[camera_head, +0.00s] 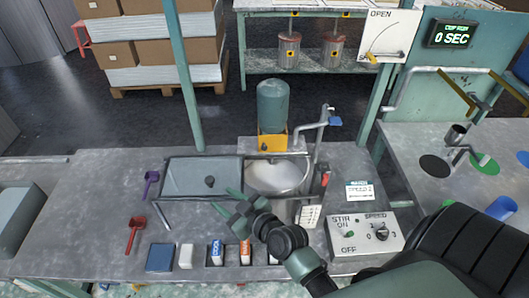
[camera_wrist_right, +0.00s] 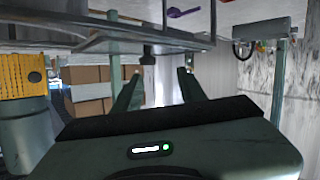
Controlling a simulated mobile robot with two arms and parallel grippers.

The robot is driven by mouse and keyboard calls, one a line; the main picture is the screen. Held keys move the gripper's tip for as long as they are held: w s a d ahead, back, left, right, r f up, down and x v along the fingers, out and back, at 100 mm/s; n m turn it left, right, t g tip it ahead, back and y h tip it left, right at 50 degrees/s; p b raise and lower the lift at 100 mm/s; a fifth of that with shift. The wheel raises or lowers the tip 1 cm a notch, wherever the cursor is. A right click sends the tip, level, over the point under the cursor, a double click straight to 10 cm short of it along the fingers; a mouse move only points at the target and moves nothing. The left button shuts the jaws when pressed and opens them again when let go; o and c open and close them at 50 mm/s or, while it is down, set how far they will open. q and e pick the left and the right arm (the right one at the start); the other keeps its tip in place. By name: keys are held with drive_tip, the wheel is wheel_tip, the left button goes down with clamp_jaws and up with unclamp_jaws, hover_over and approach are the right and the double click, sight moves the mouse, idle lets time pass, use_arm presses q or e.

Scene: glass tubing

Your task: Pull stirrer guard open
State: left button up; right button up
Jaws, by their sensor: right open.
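The stirrer guard (camera_head: 187,172) is a flat grey panel in a rail frame, left of the round vessel (camera_head: 297,177) with pale contents. The vessel's top shows uncovered. A black knob (camera_head: 210,181) stands on the guard near its right end. My right gripper (camera_head: 223,198) is open and empty, with green fingers just in front of the knob and apart from it in the head view. In the right wrist view the dark knob (camera_wrist_right: 149,52) shows beyond and between the open fingertips (camera_wrist_right: 160,78). My left gripper is not in view.
A green motor (camera_head: 272,102) on a yellow mount stands behind the vessel. The control box (camera_head: 363,234) is at right. Purple (camera_head: 151,180) and red (camera_head: 134,228) scoops lie at left. Small packets (camera_head: 216,252) line the front. A bent pipe (camera_head: 318,125) rises right of the motor.

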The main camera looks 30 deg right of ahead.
sight(264, 149)
drive_tip(key=w+d+m+t+h, duration=0.1)
drive_tip(key=d, duration=0.1)
drive_tip(key=w+d+m+t+h, duration=0.1)
drive_tip(key=w+d+h, duration=0.1)
drive_tip(key=w+d+r+m+t+h, duration=0.1)
drive_tip(key=d, duration=0.1)
drive_tip(key=shift+w+d+h, duration=0.2)
drive_tip(key=shift+d+h, duration=0.1)
drive_tip(key=shift+h, duration=0.1)
drive_tip(key=w+d+m+h+b, duration=0.1)
drive_tip(key=d+h, duration=0.1)
drive_tip(key=d, duration=0.2)
drive_tip(key=w+d+f+m+g+h, duration=0.1)
drive_tip(key=w+d+m+h, duration=0.1)
drive_tip(key=d+h, duration=0.1)
drive_tip(key=w+d+f+m+h+b, duration=0.1)
drive_tip(key=d+h, duration=0.1)
drive_tip(key=d, duration=0.3)
drive_tip(key=shift+w+d+f+g+h+b, duration=0.1)
drive_tip(key=shift+w+f+g+h+b, duration=0.1)
drive_tip(key=shift+w+g+h+b, duration=0.2)
drive_tip(key=shift+w+d+r, duration=0.1)
drive_tip(key=shift+w+d, duration=0.2)
drive_tip(key=shift+w, duration=0.2)
clamp_jaws()
